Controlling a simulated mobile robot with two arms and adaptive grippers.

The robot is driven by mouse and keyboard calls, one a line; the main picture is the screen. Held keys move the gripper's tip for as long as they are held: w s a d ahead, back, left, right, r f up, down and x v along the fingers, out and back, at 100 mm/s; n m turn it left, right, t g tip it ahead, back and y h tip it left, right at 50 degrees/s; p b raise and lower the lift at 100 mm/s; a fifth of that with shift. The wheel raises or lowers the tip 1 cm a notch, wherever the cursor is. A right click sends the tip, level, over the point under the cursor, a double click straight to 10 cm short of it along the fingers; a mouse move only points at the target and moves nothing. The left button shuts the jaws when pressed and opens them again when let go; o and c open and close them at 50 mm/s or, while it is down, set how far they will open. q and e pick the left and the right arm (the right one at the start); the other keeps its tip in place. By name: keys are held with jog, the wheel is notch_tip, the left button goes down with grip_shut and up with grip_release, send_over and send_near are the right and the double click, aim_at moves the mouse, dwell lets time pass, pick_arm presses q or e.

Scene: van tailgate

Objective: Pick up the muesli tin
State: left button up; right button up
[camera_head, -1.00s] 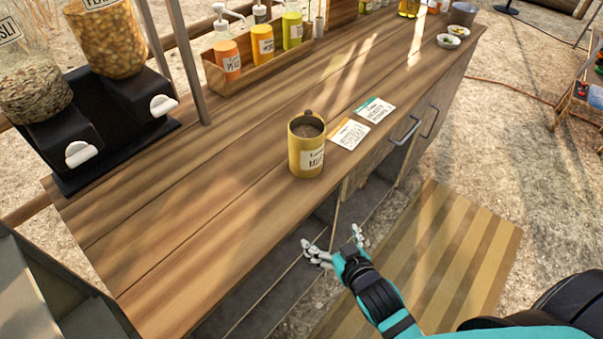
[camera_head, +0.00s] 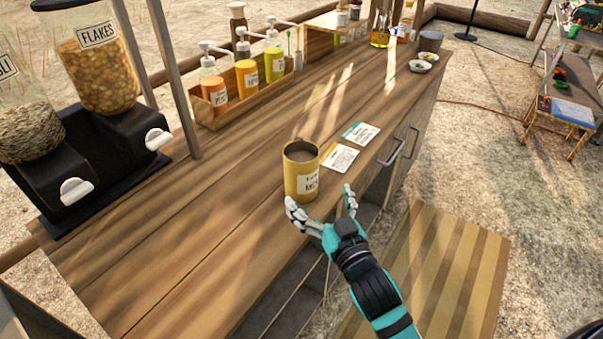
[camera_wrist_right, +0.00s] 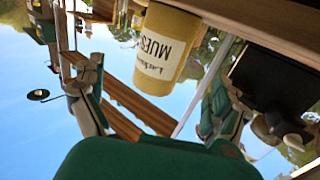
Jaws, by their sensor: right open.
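The muesli tin (camera_head: 300,172) is a yellow cylinder with a white label, upright on the wooden counter (camera_head: 190,215) near its front edge. It also shows in the right wrist view (camera_wrist_right: 165,48), where the label reads MUES and the picture is upside down. My right gripper (camera_head: 322,206) is open at the counter's front edge, just in front of the tin. In the right wrist view its fingers (camera_wrist_right: 160,112) stand spread, one on each side of the tin, with the tin beyond the palm. I cannot tell whether a finger touches it. My left gripper does not show.
Two cards (camera_head: 341,158) lie right of the tin. A wooden rack (camera_head: 255,88) of pump bottles runs along the back. Black dispensers (camera_head: 105,150) with flakes and muesli stand at the left. Small bowls (camera_head: 421,66) are at the far end.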

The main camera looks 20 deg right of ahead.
aim_at(302, 172)
jog(key=w, duration=0.6)
jog(key=w+a+p, duration=0.1)
jog(key=w, duration=0.2)
jog(key=shift+w+f, duration=0.2)
jog(key=shift+s, duration=0.1)
jog(key=c, duration=1.4)
jog(key=shift+c, duration=0.2)
jog(key=shift+r, duration=0.2)
